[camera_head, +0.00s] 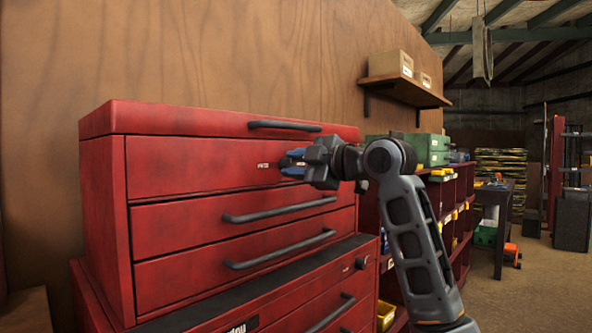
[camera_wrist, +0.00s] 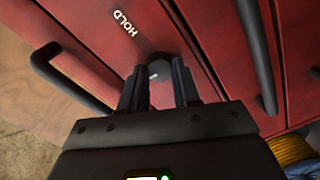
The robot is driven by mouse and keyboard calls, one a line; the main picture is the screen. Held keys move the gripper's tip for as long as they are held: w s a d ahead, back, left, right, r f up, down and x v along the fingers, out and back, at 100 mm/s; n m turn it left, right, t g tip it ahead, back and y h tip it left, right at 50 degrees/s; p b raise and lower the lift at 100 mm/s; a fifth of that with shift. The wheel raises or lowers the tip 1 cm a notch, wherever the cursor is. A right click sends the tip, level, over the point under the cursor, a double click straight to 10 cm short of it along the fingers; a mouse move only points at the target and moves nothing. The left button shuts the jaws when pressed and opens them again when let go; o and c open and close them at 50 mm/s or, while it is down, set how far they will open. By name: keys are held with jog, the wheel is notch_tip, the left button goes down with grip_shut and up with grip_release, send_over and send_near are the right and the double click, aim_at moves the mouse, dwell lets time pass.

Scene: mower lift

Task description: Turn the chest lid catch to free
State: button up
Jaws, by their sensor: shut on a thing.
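The red chest (camera_head: 200,165) stands against the wooden wall, its lid (camera_head: 190,118) down. The dark round lid catch (camera_wrist: 160,68) sits on the chest's red front, with a small pale mark on its face. White letters reading HOLD (camera_wrist: 125,23) are beside it in the wrist view; a small white label (camera_head: 263,165) shows left of my gripper in the head view. My gripper (camera_head: 291,163) is at the upper front panel, its two fingers shut on the catch, one on each side (camera_wrist: 158,82). In the head view the fingers hide the catch. No FREE label is readable.
A dark bar handle (camera_head: 285,126) is on the lid's front edge, and drawer handles (camera_head: 280,210) lie below my gripper. A red shelf unit (camera_head: 455,205) with green cases (camera_head: 420,147) stands to the right. A wall shelf (camera_head: 405,90) holds boxes. Open floor (camera_head: 530,280) is at the right.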

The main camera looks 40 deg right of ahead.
dwell(0.3)
jog(key=o, duration=1.1)
jog(key=shift+c, duration=0.2)
jog(key=s, duration=0.7)
jog(key=shift+s+r, duration=0.15)
jog(key=shift+s, duration=0.2)
jog(key=shift+d, duration=0.1)
